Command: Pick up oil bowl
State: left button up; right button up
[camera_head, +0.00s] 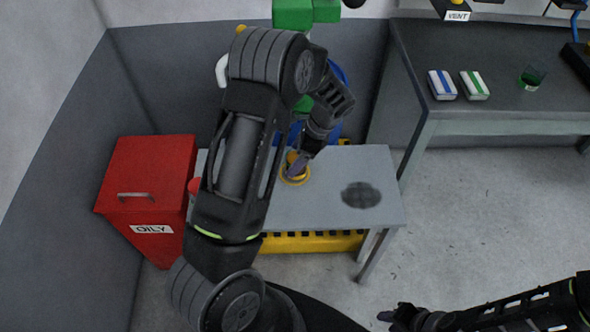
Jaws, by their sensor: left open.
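A small yellow bowl (295,181), which looks like the oil bowl, sits on the small grey table (330,215). My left arm reaches across the table from the lower left and covers much of its left side. My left gripper (297,164) is open, with its fingers pointing down at the bowl. The fingers overlap the bowl in the picture, and I cannot tell whether they touch it. My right gripper (388,316) is low at the bottom right, away from the table. Its fingers are too small and dark to read.
A red bin (150,185) labelled OILY stands left of the table. A dark round patch (361,195) marks the tabletop's right side. A blue barrel (338,75) stands behind, partly hidden. A workbench (500,118) at right holds two small boxes and a green cup (531,78).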

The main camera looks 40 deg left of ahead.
pick_arm(q)
jog(key=shift+f, duration=0.1)
jog(key=x, duration=0.5)
jog(key=shift+w+d+f+p, duration=0.15)
jog(key=shift+p, duration=0.25)
jog(key=shift+c, duration=0.3)
jog(key=c, duration=1.7)
jog(key=shift+o, duration=0.2)
